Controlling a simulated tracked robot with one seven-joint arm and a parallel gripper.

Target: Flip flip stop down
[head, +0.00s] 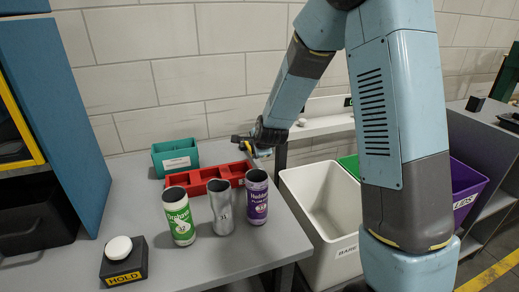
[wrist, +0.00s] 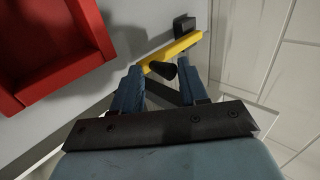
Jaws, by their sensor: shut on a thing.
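The flip stop is a yellow bar (wrist: 184,46) with a black knob, set by a small black block at the grey table's edge in the wrist view. My gripper (wrist: 160,76) has its two blue fingers on either side of the black knob and is shut on the flip stop. In the head view my gripper (head: 256,146) is low at the table's back right edge, just behind the red tray. Only a small bit of yellow shows there, so the bar's angle is hard to tell.
A red tray (head: 194,184) lies beside my gripper, with a green box (head: 176,157) behind it. A green can (head: 180,217), a bare can (head: 221,208) and a purple can (head: 257,197) stand in front. A HOLD button (head: 119,249) is front left. A white bin (head: 306,190) stands right of the table.

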